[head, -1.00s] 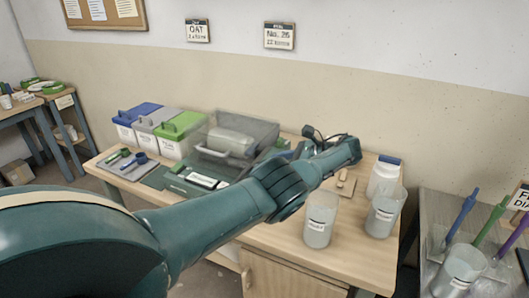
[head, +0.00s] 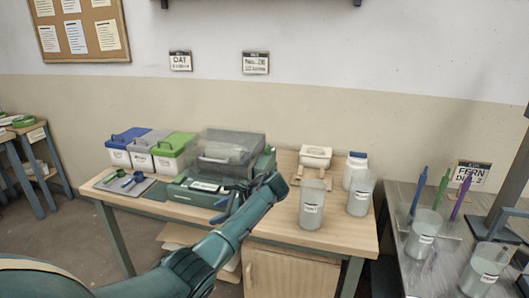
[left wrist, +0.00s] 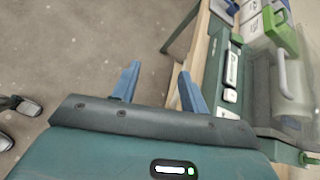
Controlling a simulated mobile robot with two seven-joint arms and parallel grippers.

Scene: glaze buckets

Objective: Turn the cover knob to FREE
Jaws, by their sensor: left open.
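The device with the clear cover (head: 232,146) stands on the wooden table. Its dark green base carries a white label or panel (head: 206,186). The cover looks lowered, and its grey handle (left wrist: 283,75) shows in the left wrist view. A green part (left wrist: 311,158) shows at the lower right there; I cannot tell whether it is the cover knob. No FREE marking is readable. My left gripper (head: 226,212) is in front of the device near the table's front edge. Its blue fingers (left wrist: 158,88) are apart and empty, beside the base. My right gripper is out of view.
Lidded bins, blue (head: 127,147), grey (head: 148,150) and green (head: 175,152), stand left of the device. Clear beakers (head: 312,205) and a white jar (head: 354,170) stand on the right. A grey side table (head: 400,262) holds more containers.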

